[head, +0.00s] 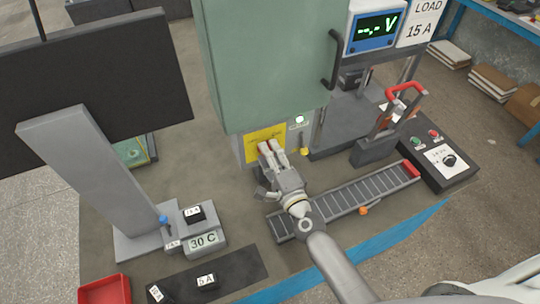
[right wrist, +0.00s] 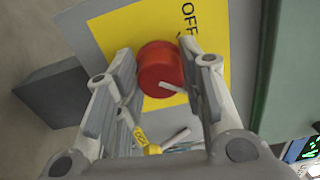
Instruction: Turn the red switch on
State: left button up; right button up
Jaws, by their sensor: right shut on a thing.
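The red switch (right wrist: 160,68) is a round red knob on a yellow plate (right wrist: 215,20), with black "OFF" lettering beside it in the right wrist view. A short white mark shows on the knob's side. In the head view the fingers mostly hide the knob. My left gripper is not in view.
The green cabinet (head: 265,60) rises above the plate, with a dark handle (head: 335,60). A roller rack (head: 350,197) lies to the right of my right gripper. A black button box (head: 440,160), a 30 C block (head: 204,241) and a red tray (head: 105,291) stand around.

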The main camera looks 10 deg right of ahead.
jog(key=shift+m, duration=0.6)
jog(key=o, duration=1)
jog(key=s+d, duration=0.2)
jog(key=s, duration=0.9)
jog(key=shift+s+d, duration=0.15)
jog(key=shift+s, duration=0.25)
